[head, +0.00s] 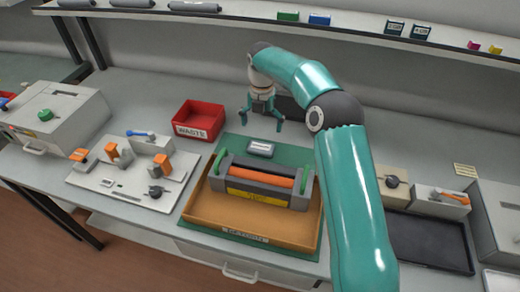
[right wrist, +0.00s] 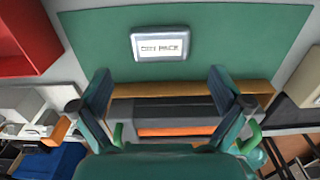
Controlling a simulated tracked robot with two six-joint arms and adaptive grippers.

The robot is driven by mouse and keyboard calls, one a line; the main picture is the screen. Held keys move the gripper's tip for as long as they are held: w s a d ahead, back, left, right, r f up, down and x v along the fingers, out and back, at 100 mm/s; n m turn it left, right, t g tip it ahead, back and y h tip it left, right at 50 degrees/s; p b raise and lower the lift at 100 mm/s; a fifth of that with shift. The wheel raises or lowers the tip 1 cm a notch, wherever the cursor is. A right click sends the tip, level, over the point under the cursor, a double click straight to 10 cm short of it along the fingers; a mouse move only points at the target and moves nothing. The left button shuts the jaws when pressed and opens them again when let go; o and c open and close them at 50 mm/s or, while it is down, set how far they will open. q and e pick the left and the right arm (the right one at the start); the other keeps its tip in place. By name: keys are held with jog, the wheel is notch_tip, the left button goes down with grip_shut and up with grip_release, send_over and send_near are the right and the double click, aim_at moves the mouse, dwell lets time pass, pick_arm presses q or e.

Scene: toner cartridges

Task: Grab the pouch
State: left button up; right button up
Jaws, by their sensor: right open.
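The pouch (head: 261,148) is a small grey-rimmed packet with a pale label, lying flat on the green mat behind the cartridge tray. In the right wrist view the pouch (right wrist: 161,45) shows whole, its label reading something like "DRY PACK". My right gripper (head: 263,122) is open and empty, above the mat and a little behind the pouch in the head view. In the right wrist view its fingers (right wrist: 160,85) stand wide apart, with the pouch beyond the fingertips and between their lines. My left gripper is not in view.
A brown tray (head: 205,215) holds a grey cartridge with an orange roller (head: 262,174) and green ends. A red waste bin (head: 198,120) stands left of the mat. A white tool board (head: 110,185) lies further left. A shelf (head: 350,35) runs along the back.

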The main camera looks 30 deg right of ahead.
aim_at(261, 146)
jog(key=f, duration=0.4)
jog(key=f+p, duration=0.1)
jog(key=f, duration=0.3)
jog(key=shift+s+a+f, duration=0.15)
jog(key=shift+a+f, duration=0.05)
jog(key=c, duration=0.7)
jog(key=shift+r, duration=0.2)
